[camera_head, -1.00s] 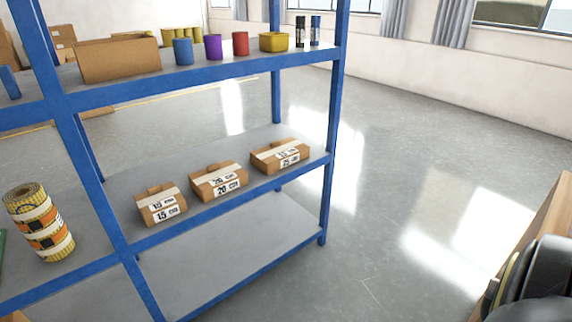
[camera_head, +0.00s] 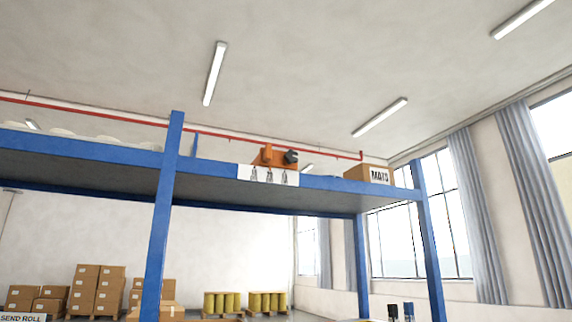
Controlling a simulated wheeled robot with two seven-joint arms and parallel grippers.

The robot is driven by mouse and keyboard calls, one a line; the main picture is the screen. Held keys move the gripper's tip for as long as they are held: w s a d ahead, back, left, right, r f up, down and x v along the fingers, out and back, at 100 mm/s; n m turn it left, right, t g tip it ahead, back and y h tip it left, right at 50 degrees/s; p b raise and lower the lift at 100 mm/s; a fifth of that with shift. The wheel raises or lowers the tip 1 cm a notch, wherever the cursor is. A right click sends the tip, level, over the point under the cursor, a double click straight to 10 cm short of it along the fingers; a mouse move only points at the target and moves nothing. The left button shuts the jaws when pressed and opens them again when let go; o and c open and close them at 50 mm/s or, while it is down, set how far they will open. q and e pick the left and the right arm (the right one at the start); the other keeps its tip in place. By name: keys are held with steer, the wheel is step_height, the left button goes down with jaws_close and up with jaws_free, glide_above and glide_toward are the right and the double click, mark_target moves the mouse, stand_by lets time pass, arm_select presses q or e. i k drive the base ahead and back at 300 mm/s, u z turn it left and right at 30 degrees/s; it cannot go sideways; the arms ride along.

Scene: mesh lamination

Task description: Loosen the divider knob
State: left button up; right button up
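No divider knob can be made out in this view. An orange device (camera_head: 268,158) with a dark round part (camera_head: 291,156) sits on the top shelf of the blue rack, behind a white sheet with dark figures (camera_head: 268,175); I cannot tell what it is. Neither of my grippers shows in the head view.
The blue rack (camera_head: 100,154) spans the view, with its upright (camera_head: 161,220) left of centre. A box marked MATS (camera_head: 369,174) stands on its top shelf at right. Stacked cartons (camera_head: 97,287) and yellow rolls (camera_head: 222,303) stand far behind. Curtained windows are at right.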

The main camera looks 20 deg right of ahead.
mark_target(291, 156)
steer(key=z, duration=0.35)
steer(key=i, duration=1.4)
steer(key=z, duration=0.3)
